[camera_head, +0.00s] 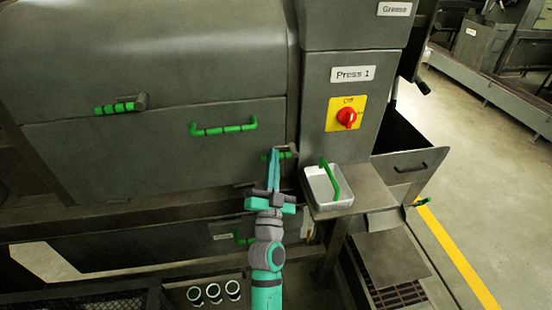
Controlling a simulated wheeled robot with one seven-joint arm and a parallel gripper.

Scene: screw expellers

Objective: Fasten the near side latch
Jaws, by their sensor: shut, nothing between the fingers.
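The press has a grey side panel (150,160) below its rounded hood. A latch with a green lever and a dark knob (290,148) sits at the panel's upper right edge. A second, similar latch (118,107) sits at the left, its green lever pointing left and about level. I cannot tell which is the near side latch. My gripper (274,154) is shut and empty, fingertips pointing up at the right latch and covering part of its green lever. Whether they touch it is not clear.
A green bar handle (223,129) crosses the panel's upper middle. A white tray (327,187) with a green handle stands right of my gripper. The column labelled Press 1 carries a red knob on a yellow plate (345,114). Open floor lies at far right.

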